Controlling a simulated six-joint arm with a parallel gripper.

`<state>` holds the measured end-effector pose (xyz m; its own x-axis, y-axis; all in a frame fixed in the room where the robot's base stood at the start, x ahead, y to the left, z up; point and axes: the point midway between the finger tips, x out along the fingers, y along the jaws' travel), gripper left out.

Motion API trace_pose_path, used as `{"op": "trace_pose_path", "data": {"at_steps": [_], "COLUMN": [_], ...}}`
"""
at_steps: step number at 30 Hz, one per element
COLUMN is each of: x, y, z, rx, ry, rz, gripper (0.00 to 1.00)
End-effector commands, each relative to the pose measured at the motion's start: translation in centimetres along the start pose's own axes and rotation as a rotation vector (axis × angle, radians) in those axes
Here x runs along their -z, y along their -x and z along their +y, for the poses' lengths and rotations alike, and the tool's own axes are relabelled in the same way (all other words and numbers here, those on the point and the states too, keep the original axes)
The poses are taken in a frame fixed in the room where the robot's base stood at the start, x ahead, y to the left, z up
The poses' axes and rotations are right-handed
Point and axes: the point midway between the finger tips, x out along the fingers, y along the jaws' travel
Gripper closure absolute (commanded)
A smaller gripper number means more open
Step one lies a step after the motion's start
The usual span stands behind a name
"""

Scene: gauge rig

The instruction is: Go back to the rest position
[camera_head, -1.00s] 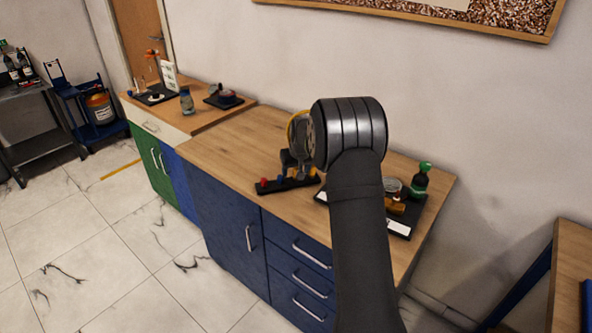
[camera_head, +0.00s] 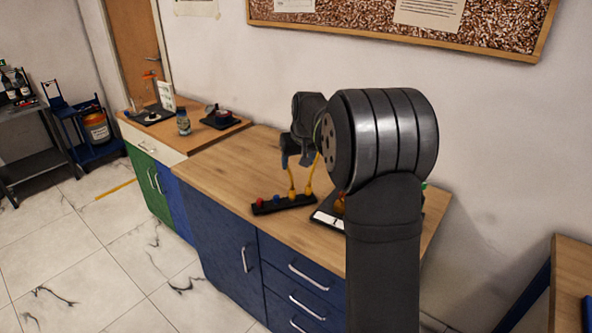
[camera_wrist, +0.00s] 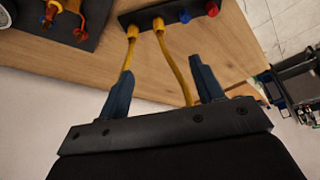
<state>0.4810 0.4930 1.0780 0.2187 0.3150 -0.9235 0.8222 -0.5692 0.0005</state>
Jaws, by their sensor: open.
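My gripper (camera_wrist: 160,85) is open in the wrist view, with its two dark blue fingers apart and nothing held between them. In the head view my gripper (camera_head: 296,158) hangs above the worktop, just above and behind the black socket strip (camera_head: 284,204). The strip also shows at the top of the wrist view (camera_wrist: 146,20). Yellow cables (camera_wrist: 172,62) with yellow plugs sit in the strip, beside blue and red sockets. One cable passes between or behind the fingers in the wrist view. My arm hides the right part of the worktop in the head view.
A dark tray (camera_head: 325,219) stands right of the strip, mostly hidden by my arm. The wooden worktop (camera_head: 235,170) left of the strip is clear. A small jar (camera_head: 183,122) stands on the further cabinet. The wall with a framed board (camera_head: 380,25) is behind.

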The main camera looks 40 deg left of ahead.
Motion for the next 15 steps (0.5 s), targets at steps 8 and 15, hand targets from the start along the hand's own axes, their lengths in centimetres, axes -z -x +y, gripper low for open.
{"op": "trace_pose_path", "data": {"at_steps": [8,15], "x": [-0.03,-0.03], "y": [0.82,0.07], "z": [0.01,0.01], "rx": [0.000,0.000], "ry": [0.000,0.000], "rz": [-0.001,-0.002], "gripper": [0.39,0.39]}}
